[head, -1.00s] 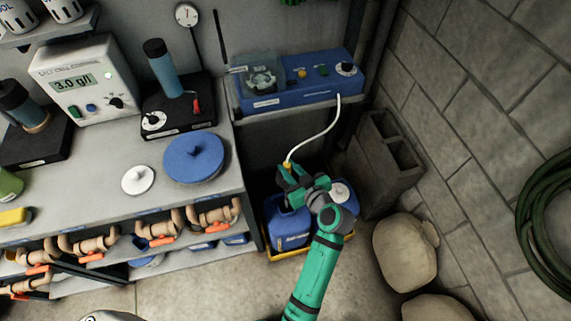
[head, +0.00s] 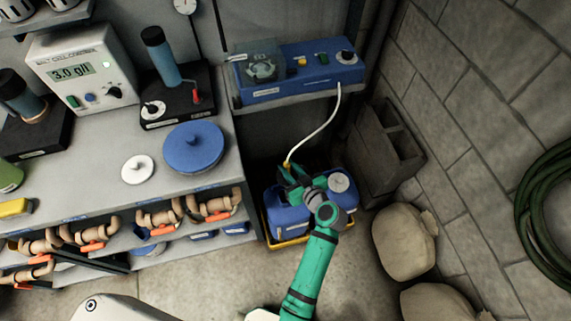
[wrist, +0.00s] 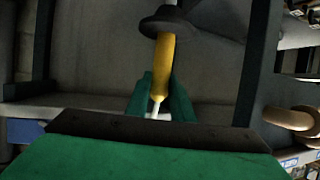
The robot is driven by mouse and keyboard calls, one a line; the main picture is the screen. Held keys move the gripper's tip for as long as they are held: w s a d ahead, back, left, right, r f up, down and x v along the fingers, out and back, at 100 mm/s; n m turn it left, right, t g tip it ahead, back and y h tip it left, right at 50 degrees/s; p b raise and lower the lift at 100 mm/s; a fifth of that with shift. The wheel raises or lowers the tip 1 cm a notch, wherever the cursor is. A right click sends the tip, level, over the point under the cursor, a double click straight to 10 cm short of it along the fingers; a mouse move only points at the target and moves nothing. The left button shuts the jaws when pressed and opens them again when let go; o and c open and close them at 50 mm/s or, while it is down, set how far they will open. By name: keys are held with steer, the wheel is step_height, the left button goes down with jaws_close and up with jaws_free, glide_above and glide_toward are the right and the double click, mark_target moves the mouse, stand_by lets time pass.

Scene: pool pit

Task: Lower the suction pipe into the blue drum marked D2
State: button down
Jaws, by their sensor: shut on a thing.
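The suction pipe (wrist: 165,62) is a yellow rod upright between the green fingers of my gripper (wrist: 157,97) in the wrist view, with a dark flared piece at its far end. My gripper (head: 293,176) is shut on it in the head view. A white hose (head: 318,135) runs from the yellow end up to the blue pump unit (head: 298,75).
The drum stands in a yellow tray (head: 284,245). The workbench (head: 105,190) is at left, with pipe valves below it. Concrete blocks (head: 385,145) and a pale sack (head: 404,242) are close at right. A shelf carries the pump above.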

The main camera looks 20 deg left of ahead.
step_height(320, 180, down, 18)
stand_by(2.0)
steer(key=shift+f, duration=0.3)
stand_by(0.8)
steer(key=c, duration=1.5)
jaws_free()
steer(key=shift+o, duration=0.2)
steer(key=v, duration=1)
steer(key=shift+s+d+r, duration=0.2)
steer(key=shift+s+d, duration=0.05)
steer(key=shift+d, duration=0.05)
